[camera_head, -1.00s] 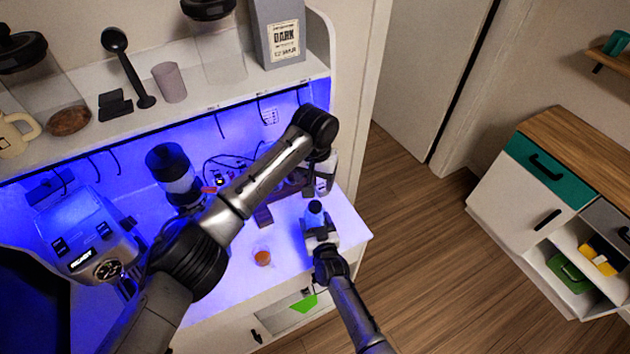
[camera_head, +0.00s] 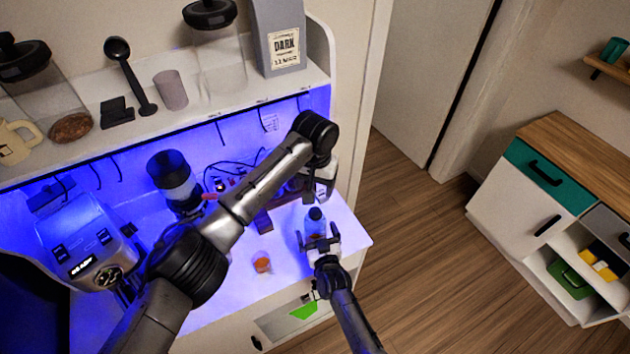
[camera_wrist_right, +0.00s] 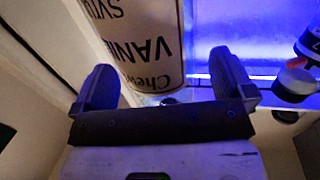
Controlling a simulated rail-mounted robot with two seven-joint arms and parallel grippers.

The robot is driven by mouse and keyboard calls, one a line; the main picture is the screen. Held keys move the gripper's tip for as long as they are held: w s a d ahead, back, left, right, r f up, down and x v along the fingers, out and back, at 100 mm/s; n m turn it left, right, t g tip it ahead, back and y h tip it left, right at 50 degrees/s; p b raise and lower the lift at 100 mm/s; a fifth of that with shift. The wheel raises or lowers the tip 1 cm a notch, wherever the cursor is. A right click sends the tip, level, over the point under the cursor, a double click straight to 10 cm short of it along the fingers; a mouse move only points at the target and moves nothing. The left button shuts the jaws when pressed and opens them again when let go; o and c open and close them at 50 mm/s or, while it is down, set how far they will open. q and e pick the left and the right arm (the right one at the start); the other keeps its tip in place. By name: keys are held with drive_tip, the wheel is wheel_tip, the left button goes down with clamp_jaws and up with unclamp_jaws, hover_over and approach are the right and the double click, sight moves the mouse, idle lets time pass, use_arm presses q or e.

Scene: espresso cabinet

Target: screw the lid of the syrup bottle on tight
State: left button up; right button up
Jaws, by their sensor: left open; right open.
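The syrup bottle (camera_head: 316,226) stands upright near the right end of the lit counter, with a dark top (camera_head: 315,213). My right gripper (camera_head: 318,238) is open, with a finger on each side of the bottle. In the right wrist view the bottle's cream label (camera_wrist_right: 150,45) shows upside down between the spread fingers (camera_wrist_right: 165,85), with a visible gap on either side. Whether the lid sits tight cannot be seen. My left gripper (camera_head: 308,194) is open above and behind the bottle, partly hidden by its own arm.
A small glass with orange contents (camera_head: 262,262) stands left of the bottle. A grinder (camera_head: 172,178) and espresso machine (camera_head: 90,245) stand further left. A shelf (camera_head: 215,105) with jars hangs above. The counter's right edge is close to the bottle.

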drive_tip(key=v, duration=1.2)
drive_tip(key=shift+s+d, duration=0.1)
